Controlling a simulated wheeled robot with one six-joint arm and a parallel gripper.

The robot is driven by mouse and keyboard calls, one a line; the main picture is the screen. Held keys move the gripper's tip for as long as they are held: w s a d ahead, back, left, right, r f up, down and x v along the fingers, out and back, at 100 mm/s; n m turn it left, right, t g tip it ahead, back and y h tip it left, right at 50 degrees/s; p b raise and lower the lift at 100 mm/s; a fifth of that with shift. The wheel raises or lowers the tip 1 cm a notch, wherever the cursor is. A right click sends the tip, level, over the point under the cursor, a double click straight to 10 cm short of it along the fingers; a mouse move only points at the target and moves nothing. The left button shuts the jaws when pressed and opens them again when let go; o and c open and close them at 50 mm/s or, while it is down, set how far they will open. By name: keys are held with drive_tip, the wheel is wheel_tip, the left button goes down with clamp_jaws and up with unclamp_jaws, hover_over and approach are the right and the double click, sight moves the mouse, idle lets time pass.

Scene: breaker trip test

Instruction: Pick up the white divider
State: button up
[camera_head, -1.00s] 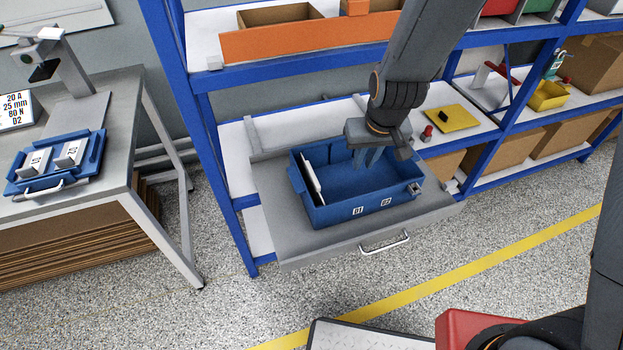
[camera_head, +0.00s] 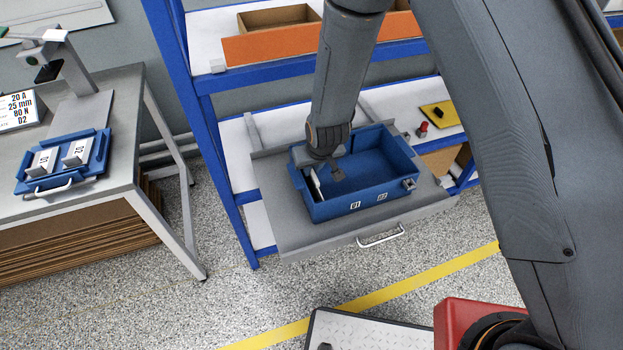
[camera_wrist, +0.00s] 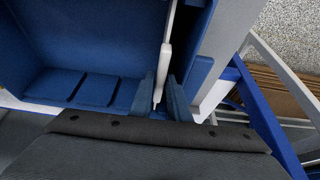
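The white divider (camera_head: 317,182) is a thin upright plate near the left end of the blue bin (camera_head: 345,210). In the wrist view the divider (camera_wrist: 164,60) runs down between the two fingers of my gripper (camera_wrist: 162,88). In the head view my gripper (camera_head: 328,172) is lowered into the bin, with one finger to the right of the divider and a small gap showing between them. The gripper looks open, astride the divider. The other finger is mostly hidden in the head view.
The bin stands on a grey pulled-out tray (camera_head: 290,238) of the blue-framed rack. The bin's walls are close around my gripper. An orange box (camera_head: 270,48) is on the shelf above. A table (camera_head: 120,160) with a blue carrier (camera_head: 92,172) stands at left.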

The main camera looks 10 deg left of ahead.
sight(310, 187)
drive_tip(key=shift+p+x, duration=1.1)
drive_tip(key=shift+x, duration=1.65)
drive_tip(key=shift+s+d, duration=0.1)
drive_tip(key=shift+s, duration=0.1)
clamp_jaws()
